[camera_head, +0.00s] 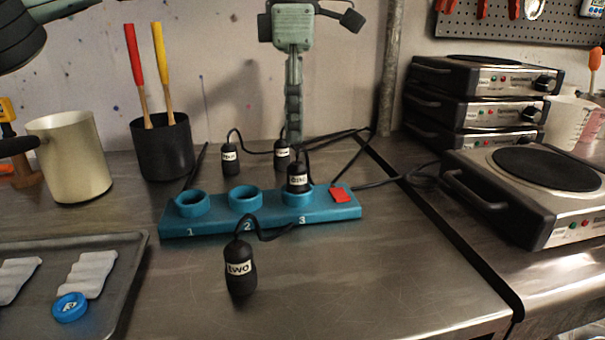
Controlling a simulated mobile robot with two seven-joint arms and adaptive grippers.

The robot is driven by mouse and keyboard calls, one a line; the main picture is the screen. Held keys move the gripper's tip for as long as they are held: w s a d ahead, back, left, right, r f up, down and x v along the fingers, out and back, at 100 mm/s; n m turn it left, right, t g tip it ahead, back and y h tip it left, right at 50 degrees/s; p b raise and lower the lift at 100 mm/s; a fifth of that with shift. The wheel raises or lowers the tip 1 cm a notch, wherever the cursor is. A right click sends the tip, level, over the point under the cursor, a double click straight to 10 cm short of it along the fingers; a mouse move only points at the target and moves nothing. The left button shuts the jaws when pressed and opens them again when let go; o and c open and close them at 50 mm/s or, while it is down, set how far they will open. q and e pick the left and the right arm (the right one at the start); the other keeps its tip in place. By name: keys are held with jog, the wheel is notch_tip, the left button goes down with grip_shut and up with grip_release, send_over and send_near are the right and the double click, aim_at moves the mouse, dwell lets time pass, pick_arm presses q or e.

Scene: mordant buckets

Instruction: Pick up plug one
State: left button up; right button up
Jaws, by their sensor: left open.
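Plug one appears to be the black plug (300,179) in socket 3 of the blue power strip (275,221); its white label is small and hard to read. It stands upright with its cable rising from the top. Sockets 1 (193,204) and 2 (245,198) are empty. Plug two (240,271) stands upright on the bench in front of the strip, its label clear. Two more black plugs, one on the left (230,160) and one on the right (282,154), stand behind the strip; their labels are blurred. I make out neither gripper in this view.
A metal tray (128,262) with a blue ring (70,307) lies at front left. A cream pot (70,157) and black tool holder (163,147) stand behind it. A green stand (293,95) rises behind the strip. Hot plates (545,180) fill the right.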

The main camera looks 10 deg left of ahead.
aim_at(297, 165)
pick_arm(q)
jog(key=f, duration=0.7)
jog(key=shift+s+d+p, duration=0.15)
jog(key=shift+s+p, duration=0.15)
pick_arm(e)
jog(key=shift+s+d+f, duration=0.2)
jog(key=shift+s+f, duration=0.6)
jog(key=shift+f, duration=0.25)
pick_arm(q)
jog(key=shift+c, duration=0.4)
grip_shut()
